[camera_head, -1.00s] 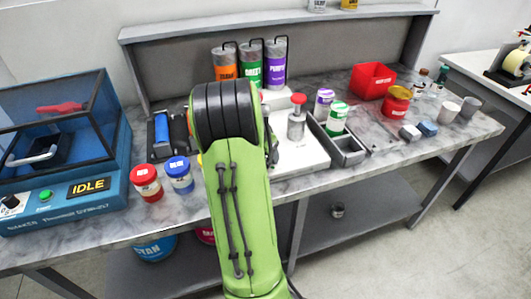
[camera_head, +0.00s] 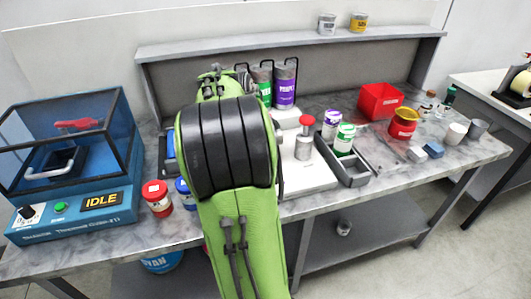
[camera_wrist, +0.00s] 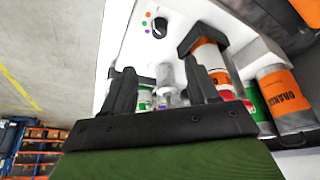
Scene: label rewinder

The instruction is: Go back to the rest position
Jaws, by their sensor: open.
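My green arm with its black ribbed joint fills the middle of the head view, folded up high and close to the camera. My gripper is mostly hidden behind it there. In the wrist view my gripper (camera_wrist: 160,70) has its two dark fingers apart, with nothing held between them. Beyond the fingers are a white machine (camera_wrist: 135,45) with a black knob and colored dots, an orange-banded cylinder (camera_wrist: 207,55) in a dark holder, and a canister (camera_wrist: 285,100) labelled orange.
The marble-topped bench (camera_head: 395,185) holds a blue machine (camera_head: 75,215) reading IDLE, a red jar (camera_head: 157,198), a blue jar (camera_head: 184,193), a purple-labelled jar (camera_head: 331,124), a green-labelled jar (camera_head: 344,139), a red bin (camera_head: 380,101) and several small items at right. A raised shelf (camera_head: 200,47) runs behind.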

